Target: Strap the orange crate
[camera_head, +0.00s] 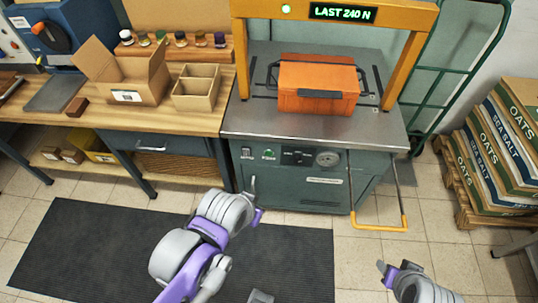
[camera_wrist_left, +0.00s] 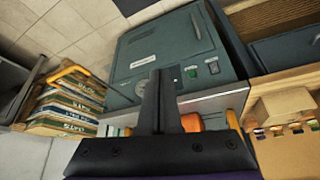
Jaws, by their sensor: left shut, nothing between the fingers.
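The orange crate (camera_head: 318,75) sits on the steel top of the green strapping machine (camera_head: 300,185), under its yellow arch (camera_head: 243,60). A dark handle or bar shows on the crate's front; I cannot make out a strap around it. The arch display (camera_head: 343,13) reads "LAST 240 N" beside a lit green lamp (camera_head: 286,9). A green button (camera_head: 268,154) is on the machine's front. My left gripper (camera_head: 257,215) is low in front of the machine, empty; its fingers (camera_wrist_left: 160,100) are shut in the left wrist view. My right gripper (camera_head: 385,270) is at lower right, apart from everything.
A yellow bar loop (camera_head: 380,226) juts from the machine's front right. A wooden bench (camera_head: 190,118) with cardboard boxes and small jars stands at left. A dark mat (camera_head: 85,245) covers open floor.

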